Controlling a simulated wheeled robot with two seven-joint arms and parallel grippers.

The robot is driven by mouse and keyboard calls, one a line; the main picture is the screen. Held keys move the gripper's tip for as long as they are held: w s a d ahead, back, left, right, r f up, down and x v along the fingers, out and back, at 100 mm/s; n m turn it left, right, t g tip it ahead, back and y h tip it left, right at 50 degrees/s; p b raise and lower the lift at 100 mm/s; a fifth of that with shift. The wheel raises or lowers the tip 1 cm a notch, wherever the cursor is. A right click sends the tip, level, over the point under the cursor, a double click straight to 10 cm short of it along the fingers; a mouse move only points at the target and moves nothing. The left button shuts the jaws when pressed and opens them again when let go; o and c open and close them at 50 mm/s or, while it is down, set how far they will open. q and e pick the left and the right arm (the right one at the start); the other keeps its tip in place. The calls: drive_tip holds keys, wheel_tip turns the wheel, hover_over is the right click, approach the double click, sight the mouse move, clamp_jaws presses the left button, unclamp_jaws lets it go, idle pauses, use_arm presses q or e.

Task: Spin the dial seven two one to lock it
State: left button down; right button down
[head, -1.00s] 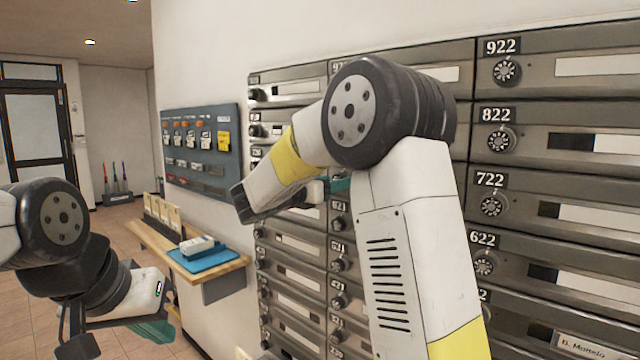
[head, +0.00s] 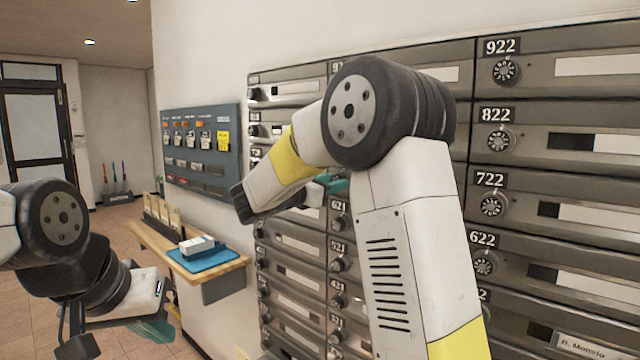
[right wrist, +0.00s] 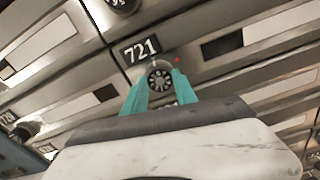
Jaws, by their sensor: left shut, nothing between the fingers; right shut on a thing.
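In the right wrist view, the dial (right wrist: 160,79) of mailbox 721 is a dark numbered knob below its black label "721" (right wrist: 141,50). My right gripper (right wrist: 161,86) has its teal fingers on both sides of this dial and is shut on it. A small red dot shows just right of the dial. In the head view, my right gripper (head: 335,182) is mostly hidden behind my forearm, at the mailbox wall, and dial 721 is hidden. My left gripper (head: 152,330) is shut and empty at the lower left, far from the dial.
The wall of metal mailboxes has other dials, such as 722 (head: 493,204) and 822 (head: 499,140). A wooden shelf (head: 230,266) with a blue mat (head: 214,259) juts out left of the mailboxes. A blue-grey board (head: 200,150) hangs above it.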

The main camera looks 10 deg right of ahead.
drive_tip(key=shift+f+m, duration=0.1)
drive_tip(key=shift+m, duration=16)
drive_tip(key=shift+m, duration=0.3)
drive_tip(key=c, duration=1)
unclamp_jaws()
drive_tip(key=shift+o, duration=0.2)
